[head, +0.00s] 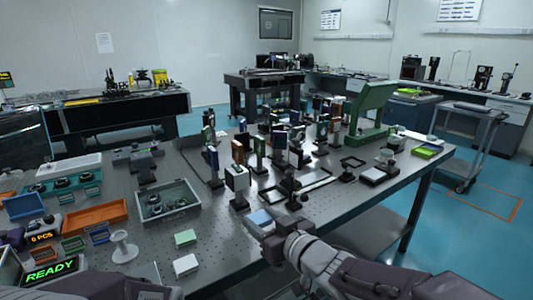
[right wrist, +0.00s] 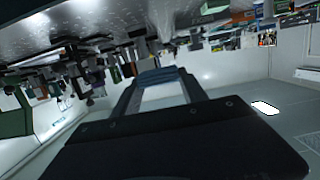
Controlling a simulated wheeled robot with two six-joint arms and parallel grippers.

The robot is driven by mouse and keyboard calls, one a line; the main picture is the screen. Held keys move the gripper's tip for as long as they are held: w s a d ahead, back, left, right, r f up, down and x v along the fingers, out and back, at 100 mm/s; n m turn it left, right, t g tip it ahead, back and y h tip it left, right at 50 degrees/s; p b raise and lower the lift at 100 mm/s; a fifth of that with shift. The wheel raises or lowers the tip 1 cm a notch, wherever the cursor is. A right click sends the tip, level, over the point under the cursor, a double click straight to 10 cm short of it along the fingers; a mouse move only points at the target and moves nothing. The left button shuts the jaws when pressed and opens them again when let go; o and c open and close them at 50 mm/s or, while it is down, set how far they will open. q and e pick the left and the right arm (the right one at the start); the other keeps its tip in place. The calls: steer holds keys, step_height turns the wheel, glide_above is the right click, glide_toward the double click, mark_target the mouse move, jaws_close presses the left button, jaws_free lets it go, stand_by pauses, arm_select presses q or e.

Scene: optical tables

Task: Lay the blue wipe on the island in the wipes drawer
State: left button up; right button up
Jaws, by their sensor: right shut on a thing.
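My right gripper (head: 262,222) is shut on the blue wipe (head: 260,216). It holds the wipe above the near right part of the perforated optical table (head: 232,258). In the right wrist view the wipe (right wrist: 160,74) shows as a dark blue folded strip across the fingertips (right wrist: 163,90). My left gripper is outside the view; only part of my left arm shows at the bottom left. I cannot make out a wipes drawer in either view.
Optic mounts (head: 237,185) stand close behind the gripper. A grey-green tray with round parts (head: 190,208), an orange tray (head: 93,218) and a white stand (head: 123,248) are to the left. Green (head: 186,238) and white (head: 186,265) blocks lie nearby. Blue floor (head: 440,240) is open at right.

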steer(key=a+f+b, duration=0.2)
steer(key=a, duration=0.1)
steer(key=a+f+b, duration=0.1)
steer(key=a, duration=0.1)
steer(key=shift+s+a+f, duration=0.15)
steer(key=shift+s+f, duration=0.1)
steer(key=shift+f, duration=0.15)
steer(key=b, duration=0.1)
glide_above(218, 259)
step_height(218, 259, down, 3)
steer(key=shift+f, duration=0.1)
step_height(218, 259, down, 2)
steer(key=shift+f+b, duration=0.15)
steer(key=shift+b, duration=0.35)
steer(key=shift+f, duration=0.65)
steer(key=shift+f+b, duration=0.1)
steer(key=shift+b, duration=0.25)
steer(key=shift+f, duration=0.15)
steer(key=o, duration=1.3)
